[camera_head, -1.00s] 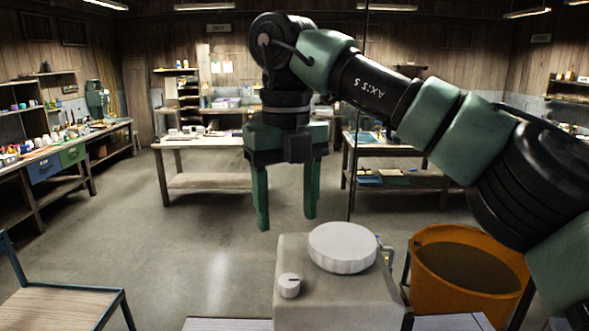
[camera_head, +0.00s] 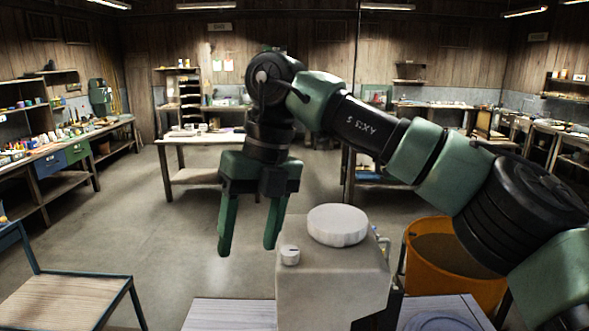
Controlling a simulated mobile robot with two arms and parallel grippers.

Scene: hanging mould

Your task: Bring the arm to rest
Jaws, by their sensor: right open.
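My right arm comes in from the right side and reaches across the middle of the view. Its gripper (camera_head: 249,246) points down with its two green fingers apart and nothing between them. It hangs in front of the workshop floor, just left of a pale box-shaped machine with a round white top (camera_head: 337,225) and a small knob. The picture does not show the gripper touching the machine. My left gripper is not in view.
An orange bucket (camera_head: 424,280) with brownish contents stands right of the machine. A wooden-topped stand with a blue frame (camera_head: 70,297) is at the lower left. Workbenches line the left and back walls. Open floor (camera_head: 165,235) lies at the left middle.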

